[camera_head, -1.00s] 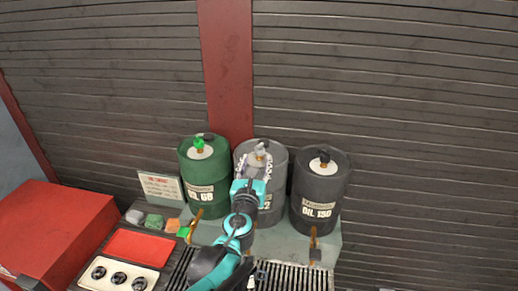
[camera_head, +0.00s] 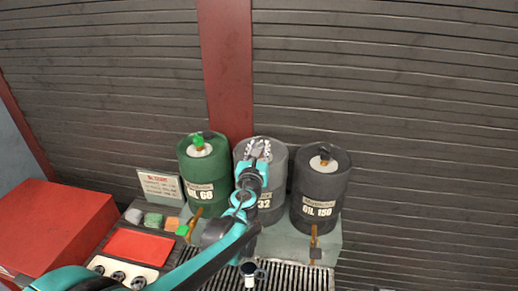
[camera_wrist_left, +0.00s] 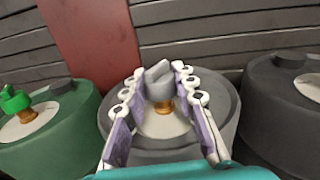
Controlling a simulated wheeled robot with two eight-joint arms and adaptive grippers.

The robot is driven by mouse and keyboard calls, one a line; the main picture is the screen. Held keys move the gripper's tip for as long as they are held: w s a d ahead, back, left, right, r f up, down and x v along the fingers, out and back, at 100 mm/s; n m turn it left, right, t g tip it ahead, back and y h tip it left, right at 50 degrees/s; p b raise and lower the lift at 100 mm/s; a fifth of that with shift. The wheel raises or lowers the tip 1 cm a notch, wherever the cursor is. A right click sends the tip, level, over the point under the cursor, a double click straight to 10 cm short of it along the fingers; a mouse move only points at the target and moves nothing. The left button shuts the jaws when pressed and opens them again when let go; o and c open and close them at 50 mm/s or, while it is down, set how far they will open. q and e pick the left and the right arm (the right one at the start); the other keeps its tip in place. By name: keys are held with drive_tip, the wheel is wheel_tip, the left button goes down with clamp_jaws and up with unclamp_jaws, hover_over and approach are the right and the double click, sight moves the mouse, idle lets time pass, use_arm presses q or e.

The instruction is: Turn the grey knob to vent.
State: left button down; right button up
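The grey knob (camera_wrist_left: 158,82) sits on a brass stem on top of the grey drum (camera_head: 278,170), whose label reads 32. In the left wrist view the knob stands upright between the fingers of my left gripper (camera_wrist_left: 160,74). The fingers are spread on both sides of it, with small gaps showing. In the head view my left gripper (camera_head: 258,148) is over the grey drum's top and hides the knob. My right gripper is in neither view.
A green drum (camera_head: 197,172) with a green knob (camera_head: 198,141) stands close on the left. A black drum (camera_head: 320,185), labelled OIL 150, stands close on the right. A red box (camera_head: 60,225) and a sign (camera_head: 160,186) are at the left. A slatted wall is behind.

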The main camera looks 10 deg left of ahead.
use_arm(q)
drive_tip(key=shift+a+m+h, duration=0.2)
drive_tip(key=shift+m+h, duration=0.4)
drive_tip(key=shift+h, duration=0.5)
drive_tip(key=shift+d+m+h, duration=0.15)
drive_tip(key=shift+m+h, duration=0.65)
drive_tip(key=shift+h, duration=0.5)
drive_tip(key=c, duration=1.2)
unclamp_jaws()
drive_tip(key=v, duration=1.2)
drive_tip(key=shift+r, duration=0.15)
